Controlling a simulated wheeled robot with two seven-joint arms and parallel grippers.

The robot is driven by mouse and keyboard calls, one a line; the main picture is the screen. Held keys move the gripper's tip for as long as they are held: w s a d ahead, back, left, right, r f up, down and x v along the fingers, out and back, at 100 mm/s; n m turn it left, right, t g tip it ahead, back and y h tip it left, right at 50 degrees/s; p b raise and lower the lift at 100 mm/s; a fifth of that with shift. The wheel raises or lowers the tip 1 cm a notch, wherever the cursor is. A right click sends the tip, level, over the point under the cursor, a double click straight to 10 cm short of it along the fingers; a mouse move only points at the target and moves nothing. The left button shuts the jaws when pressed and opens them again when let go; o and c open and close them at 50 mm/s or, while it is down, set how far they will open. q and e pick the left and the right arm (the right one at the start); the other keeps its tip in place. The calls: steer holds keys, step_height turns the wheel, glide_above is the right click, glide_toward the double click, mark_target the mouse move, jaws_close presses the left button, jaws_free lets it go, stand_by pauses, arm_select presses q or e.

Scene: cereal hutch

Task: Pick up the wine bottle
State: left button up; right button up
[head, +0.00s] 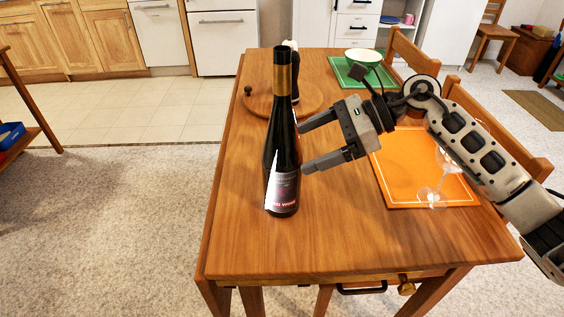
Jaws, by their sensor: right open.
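A dark wine bottle (283,150) with a gold neck and a dark label edged in white stands upright on the wooden table (245,240), near its left side. My right gripper (302,149) reaches in from the right, open, with its two fingers pointing left at the bottle. The fingertips are close to the bottle's right side; I cannot tell whether they touch it. Nothing shows between the fingers. My left gripper is not in view.
An orange placemat (400,190) with a clear glass (432,194) lies under my right arm. Behind the bottle is a round wooden board (257,101) with a dark item on it. A green placemat (341,70) holds a bowl (362,56). Chairs (415,58) line the right side. The table's front left is clear.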

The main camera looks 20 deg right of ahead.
mark_target(282, 156)
steer(key=x, duration=0.3)
steer(key=p+x, duration=0.1)
steer(key=x, duration=0.1)
steer(key=shift+s+a, duration=0.3)
steer(key=shift+a, duration=0.15)
steer(key=shift+w+a+f, duration=0.15)
steer(key=shift+a+f, duration=0.1)
steer(key=shift+a, duration=0.05)
steer(key=c, duration=1.5)
steer(key=shift+r, duration=0.15)
steer(key=shift+c, duration=0.7)
steer(key=shift+r, duration=0.1)
